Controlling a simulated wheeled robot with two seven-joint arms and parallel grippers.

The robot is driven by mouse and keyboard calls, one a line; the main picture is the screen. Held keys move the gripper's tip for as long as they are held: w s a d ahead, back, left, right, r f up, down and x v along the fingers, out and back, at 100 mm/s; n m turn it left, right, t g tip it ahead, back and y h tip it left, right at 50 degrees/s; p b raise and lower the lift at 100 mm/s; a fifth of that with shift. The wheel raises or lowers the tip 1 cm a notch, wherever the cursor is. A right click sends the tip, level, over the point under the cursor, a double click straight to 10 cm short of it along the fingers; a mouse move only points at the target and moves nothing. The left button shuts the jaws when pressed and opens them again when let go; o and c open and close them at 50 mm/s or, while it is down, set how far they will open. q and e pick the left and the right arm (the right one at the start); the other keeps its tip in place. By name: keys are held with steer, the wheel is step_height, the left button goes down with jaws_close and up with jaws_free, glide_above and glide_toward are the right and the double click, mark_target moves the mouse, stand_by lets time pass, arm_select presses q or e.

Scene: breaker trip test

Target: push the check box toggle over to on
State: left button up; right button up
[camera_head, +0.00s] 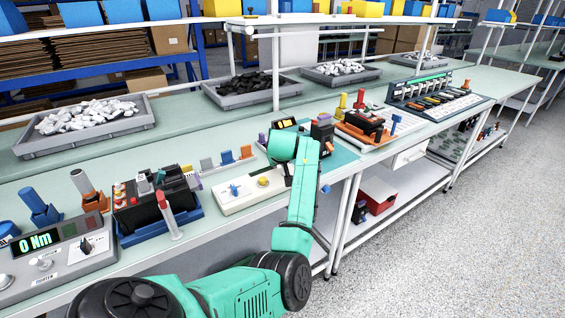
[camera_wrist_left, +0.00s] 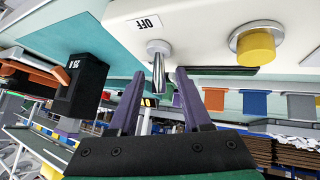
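The check box is a long white box (camera_head: 245,195) near the front edge of the bench in the head view. It carries a yellow button (camera_head: 263,181) and a blue cross-shaped knob (camera_head: 234,190). In the left wrist view the box (camera_wrist_left: 200,18) appears upside down, with an "OFF" label (camera_wrist_left: 149,23) beside the toggle, a silver lever (camera_wrist_left: 158,68). My left gripper (camera_wrist_left: 160,76) is open, its two purple fingers either side of the lever; contact is not clear. In the head view my arm hides the toggle and the fingers. My right gripper is not in view.
A black device (camera_head: 322,130) stands close beyond my wrist on a teal mat (camera_head: 342,157). A battery-like black unit (camera_head: 155,205) and a red-tipped post (camera_head: 166,212) stand left of the box. Grey trays (camera_head: 85,140) line the back. Open floor lies right of the bench.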

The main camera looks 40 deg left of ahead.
arm_select(q)
steer(key=b+v, duration=0.1)
steer(key=v, duration=1.3)
steer(key=shift+d+r, duration=0.15)
steer(key=shift+r, duration=0.05)
steer(key=shift+s, duration=0.1)
